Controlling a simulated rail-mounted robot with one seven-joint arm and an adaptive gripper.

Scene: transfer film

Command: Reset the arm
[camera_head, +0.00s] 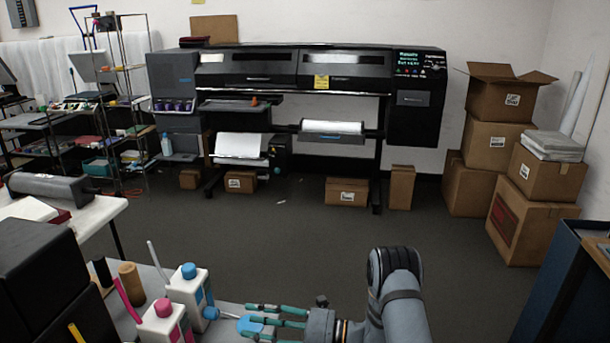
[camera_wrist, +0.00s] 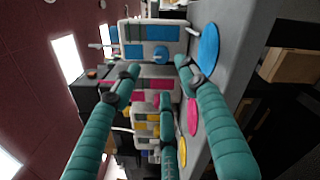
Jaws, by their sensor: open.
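My gripper (camera_head: 275,322) is low in the front middle of the head view, at the end of my grey arm, with its teal fingers pointing left. In the wrist view my gripper's teal fingers (camera_wrist: 155,80) are spread apart, and nothing is held between them. A white bottle with a blue cap (camera_head: 190,289) stands just left of the fingers. It shows ahead between the fingertips in the wrist view (camera_wrist: 130,42). A blue disc (camera_head: 250,326) lies by the fingers, and I cannot tell in the head view whether they touch it. The disc also shows in the wrist view (camera_wrist: 209,55).
A white bottle with a pink cap (camera_head: 163,322) stands left of the blue-capped one, near a brown cylinder (camera_head: 131,284) and a black box (camera_head: 42,275). A large printer (camera_head: 290,68) stands at the back wall. Stacked cartons (camera_head: 490,145) stand right.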

